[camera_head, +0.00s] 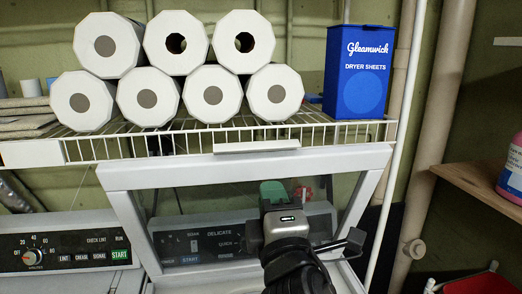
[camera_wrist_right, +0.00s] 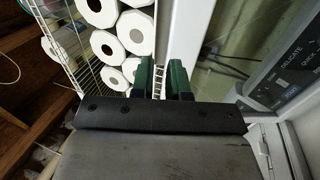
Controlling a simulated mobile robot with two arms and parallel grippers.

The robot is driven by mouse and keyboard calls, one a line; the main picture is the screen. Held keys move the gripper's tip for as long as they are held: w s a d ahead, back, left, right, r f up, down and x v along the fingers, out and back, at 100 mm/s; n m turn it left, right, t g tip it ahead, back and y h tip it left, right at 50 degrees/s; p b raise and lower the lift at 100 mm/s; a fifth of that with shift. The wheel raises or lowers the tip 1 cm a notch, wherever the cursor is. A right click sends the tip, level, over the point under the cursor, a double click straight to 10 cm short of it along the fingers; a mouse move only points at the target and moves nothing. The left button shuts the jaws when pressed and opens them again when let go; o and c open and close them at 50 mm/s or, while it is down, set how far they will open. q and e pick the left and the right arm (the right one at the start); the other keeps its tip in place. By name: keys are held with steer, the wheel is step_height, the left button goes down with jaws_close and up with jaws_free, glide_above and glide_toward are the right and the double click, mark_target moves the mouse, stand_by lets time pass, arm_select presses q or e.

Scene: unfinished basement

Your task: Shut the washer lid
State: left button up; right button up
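The washer lid (camera_head: 240,164) stands raised in the head view, a white frame around a clear pane. The washer's control panel (camera_head: 215,241) shows through the pane. My right gripper (camera_head: 276,192) is in front of the pane, below the lid's top edge. Its green fingers (camera_wrist_right: 160,78) show in the right wrist view with a gap between them and nothing held. A white frame strip (camera_wrist_right: 187,35) runs close beside them there. I cannot tell whether they touch the lid. My left gripper is not in view.
A wire shelf (camera_head: 230,134) above the lid holds several paper rolls (camera_head: 176,43) and a blue dryer sheets box (camera_head: 357,72). Another machine's panel (camera_head: 65,250) is at the left. Pipes (camera_head: 433,130) and a wooden shelf (camera_head: 485,181) with a pink bottle (camera_head: 513,172) are at the right.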

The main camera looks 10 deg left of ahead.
mark_target(259, 149)
steer(key=p+x, duration=0.1)
steer(key=x, duration=0.2)
steer(key=p+x, duration=0.2)
steer(key=x, duration=0.1)
steer(key=r+p+x, duration=0.1)
steer(key=x, duration=0.2)
steer(key=shift+w+a+r, duration=0.1)
steer(key=shift+w+a, duration=0.05)
steer(key=shift+a, duration=0.15)
steer(key=shift+w+a+p, duration=0.2)
steer(key=shift+w+p, duration=0.1)
steer(key=shift+w, duration=0.25)
jaws_close()
